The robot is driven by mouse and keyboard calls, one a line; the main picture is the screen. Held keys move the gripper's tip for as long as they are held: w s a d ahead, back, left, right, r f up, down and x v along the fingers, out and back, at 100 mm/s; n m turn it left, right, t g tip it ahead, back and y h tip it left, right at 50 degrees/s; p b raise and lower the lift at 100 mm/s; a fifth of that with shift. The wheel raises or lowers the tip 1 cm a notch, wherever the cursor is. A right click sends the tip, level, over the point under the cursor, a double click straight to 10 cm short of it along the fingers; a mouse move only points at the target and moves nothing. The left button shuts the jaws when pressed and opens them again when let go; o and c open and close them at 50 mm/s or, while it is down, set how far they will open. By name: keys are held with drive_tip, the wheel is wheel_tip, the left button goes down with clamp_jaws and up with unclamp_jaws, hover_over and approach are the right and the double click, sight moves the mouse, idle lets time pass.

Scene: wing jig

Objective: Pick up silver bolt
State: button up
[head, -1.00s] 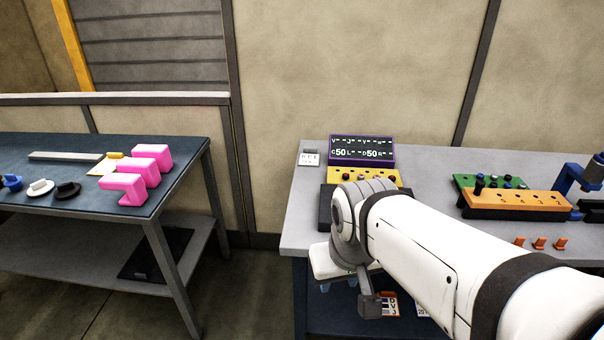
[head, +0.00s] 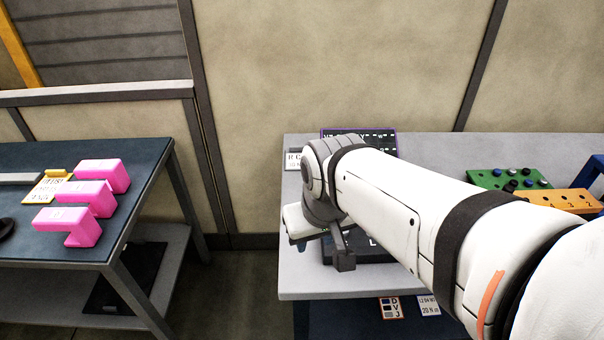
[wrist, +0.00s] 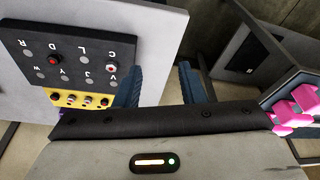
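No bolt in view can be surely told to be silver. A green rack (head: 483,178) at the right of the head view holds several small bolts, some dark and some blue. In the head view my arm hides much of the board and yellow block.
A purple-framed display (head: 395,143) stands at the back of the grey table (head: 300,285). An orange block (head: 560,202) lies by the green rack. Pink blocks (head: 85,194) stand on the dark table (head: 150,158) at left, across a floor gap.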

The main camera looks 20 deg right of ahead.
drive_tip(key=shift+o, duration=0.6)
drive_tip(key=shift+d, duration=0.15)
drive_tip(key=shift+o, duration=0.8)
drive_tip(key=shift+w+d+m, duration=0.15)
drive_tip(key=shift+w+m, duration=0.15)
drive_tip(key=w+d+f+m+g, duration=0.1)
drive_tip(key=w+d+f+m, duration=0.1)
drive_tip(key=w+d+m, duration=0.2)
drive_tip(key=w+d+f+m+g, duration=0.1)
drive_tip(key=w+d+f+m, duration=0.2)
drive_tip(key=w+d+m, duration=0.1)
drive_tip(key=w+d+f+m+g, duration=0.1)
drive_tip(key=w+d+f+m, duration=0.2)
drive_tip(key=m, duration=0.3)
drive_tip(key=shift+w+d+b, duration=0.4)
drive_tip(key=shift+w, duration=0.25)
drive_tip(key=f, duration=0.7)
drive_tip(key=shift+s+d+f+p, duration=0.15)
drive_tip(key=shift+s+f+p, duration=0.1)
drive_tip(key=shift+f+p, duration=0.1)
drive_tip(key=shift+r, duration=0.1)
drive_tip(key=c, duration=1.1)
drive_tip(key=shift+o, duration=0.2)
wheel_tip(320, 180, up, 10)
